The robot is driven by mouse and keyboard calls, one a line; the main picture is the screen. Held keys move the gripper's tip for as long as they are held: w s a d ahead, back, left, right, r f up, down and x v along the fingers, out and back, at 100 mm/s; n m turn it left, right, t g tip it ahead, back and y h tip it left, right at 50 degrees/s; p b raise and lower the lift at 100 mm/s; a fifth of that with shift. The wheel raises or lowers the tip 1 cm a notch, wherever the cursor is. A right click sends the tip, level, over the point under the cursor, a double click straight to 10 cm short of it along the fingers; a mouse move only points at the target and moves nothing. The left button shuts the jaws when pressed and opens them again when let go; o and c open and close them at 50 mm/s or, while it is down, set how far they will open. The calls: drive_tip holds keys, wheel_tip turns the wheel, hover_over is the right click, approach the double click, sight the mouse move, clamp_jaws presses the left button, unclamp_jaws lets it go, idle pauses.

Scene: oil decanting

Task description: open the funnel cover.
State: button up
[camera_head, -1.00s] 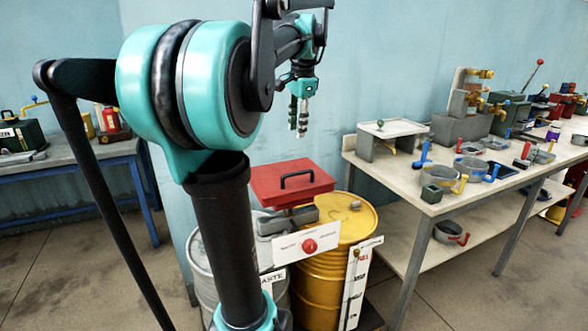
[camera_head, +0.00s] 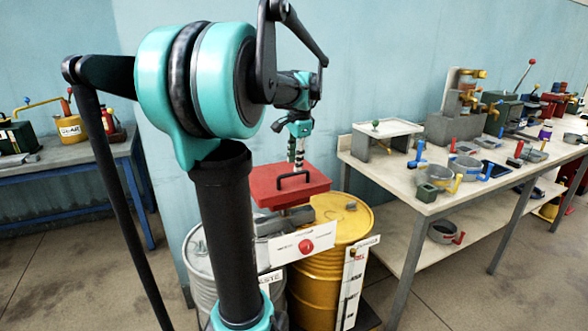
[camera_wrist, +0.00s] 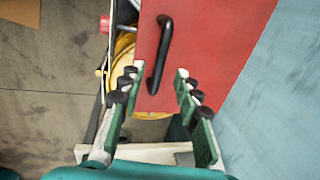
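The funnel cover (camera_head: 273,190) is a flat red lid with a black bar handle (camera_head: 295,178), lying above the two drums in the head view. In the wrist view the red cover (camera_wrist: 215,40) fills the upper middle, and its black handle (camera_wrist: 160,55) runs nearly upright in the picture. My gripper (camera_head: 296,164) points down over the cover, close above the handle. In the wrist view my gripper (camera_wrist: 157,82) has its two fingers apart, with the lower end of the handle showing between the tips. I cannot tell the exact height gap.
A yellow drum (camera_head: 352,222) and a grey drum (camera_head: 198,262) stand below the cover. A white sign with a red button (camera_head: 306,246) is in front. The blue wall is close behind. A workbench (camera_head: 405,197) with pans and tools stands right.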

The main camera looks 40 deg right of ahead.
sight(294, 173)
drive_tip(key=shift+w+d+f, duration=0.1)
drive_tip(key=shift+w+f, duration=0.1)
drive_tip(key=shift+f, duration=0.65)
drive_tip(key=shift+w+f, duration=0.15)
drive_tip(key=shift+f, duration=0.7)
drive_tip(key=shift+c, duration=0.6)
clamp_jaws()
